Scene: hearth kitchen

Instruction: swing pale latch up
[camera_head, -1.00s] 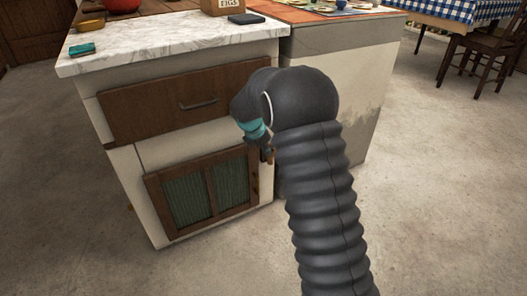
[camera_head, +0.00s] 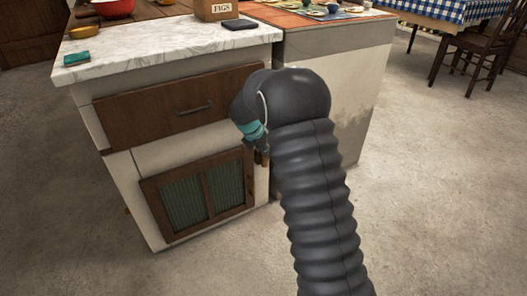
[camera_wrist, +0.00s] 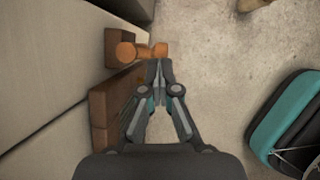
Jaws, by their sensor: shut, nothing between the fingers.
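The pale latch (camera_wrist: 127,50) is a light orange-brown wooden piece at the edge of the low cabinet door in the wrist view. Its round knob-like part lies left and a thin arm reaches right. My gripper (camera_wrist: 159,66) is shut and empty, its tips right beside the end of that arm; I cannot tell whether they touch. In the head view my gripper (camera_head: 256,146) is by the door's upper right corner and partly covers the latch (camera_head: 262,158). The brown-framed cabinet door (camera_head: 208,190) with green slatted or cloth panels looks closed.
A brown drawer (camera_head: 165,110) with a dark handle is above the door. The marble counter (camera_head: 160,52) holds a teal item (camera_head: 77,58), a dark flat item (camera_head: 239,25) and a FIGS box (camera_head: 213,10). Open concrete floor lies right. A chair (camera_head: 480,55) stands by a checked-cloth table.

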